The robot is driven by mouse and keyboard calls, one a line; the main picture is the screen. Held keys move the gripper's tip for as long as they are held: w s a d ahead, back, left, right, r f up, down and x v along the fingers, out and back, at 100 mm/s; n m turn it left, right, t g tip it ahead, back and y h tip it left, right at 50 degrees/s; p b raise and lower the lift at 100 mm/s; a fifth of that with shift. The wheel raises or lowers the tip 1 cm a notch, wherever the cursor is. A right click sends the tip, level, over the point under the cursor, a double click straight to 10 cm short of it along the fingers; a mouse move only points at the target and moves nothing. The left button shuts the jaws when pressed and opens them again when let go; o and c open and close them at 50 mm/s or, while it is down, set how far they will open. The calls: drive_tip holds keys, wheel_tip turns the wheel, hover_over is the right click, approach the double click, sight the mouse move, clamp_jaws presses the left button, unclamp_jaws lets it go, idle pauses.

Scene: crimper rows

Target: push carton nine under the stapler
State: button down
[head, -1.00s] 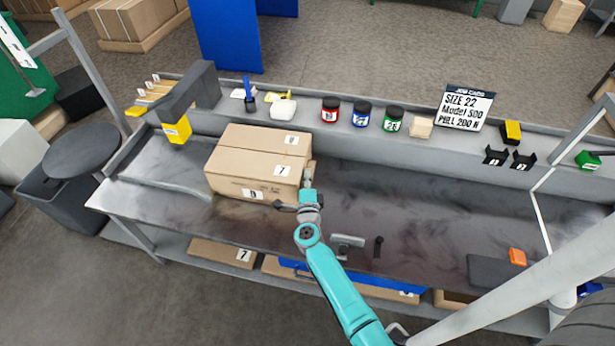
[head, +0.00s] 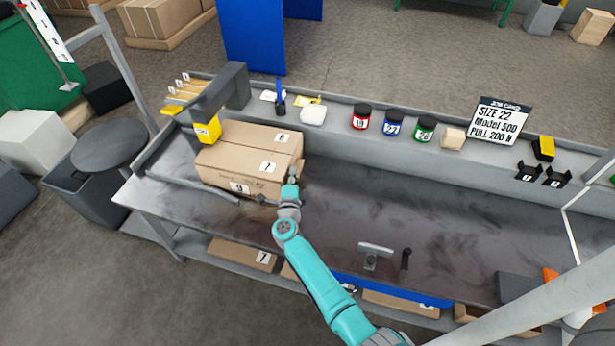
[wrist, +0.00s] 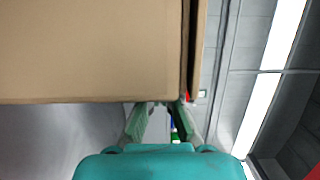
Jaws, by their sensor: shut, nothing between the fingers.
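Carton nine (head: 225,168) is a tan box on the steel bench, with a 9 on its front face and other number labels on top. Its left end is at the yellow head of the stapler (head: 207,130), which overlaps the carton's back left corner in the head view. I cannot tell how far under the head it reaches. My gripper (head: 292,178) is shut and empty at the carton's right end, apparently against it. In the wrist view the carton (wrist: 90,50) fills the upper left, and my fingertips (wrist: 160,108) are at its edge.
A low rail (head: 190,185) runs along the bench in front of the carton's left side. Red, blue and green lidded jars (head: 393,123) stand on the back shelf. A grey metal fixture (head: 375,252) sits near the front edge. The bench right of my gripper is mostly clear.

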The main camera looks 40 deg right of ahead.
sight(277, 170)
drive_tip(key=w+a, duration=0.1)
drive_tip(key=w, duration=0.1)
drive_tip(key=w+a, duration=0.2)
drive_tip(key=shift+w+a, duration=0.25)
drive_tip(key=shift+a, duration=0.05)
drive_tip(key=shift+s+d, duration=0.1)
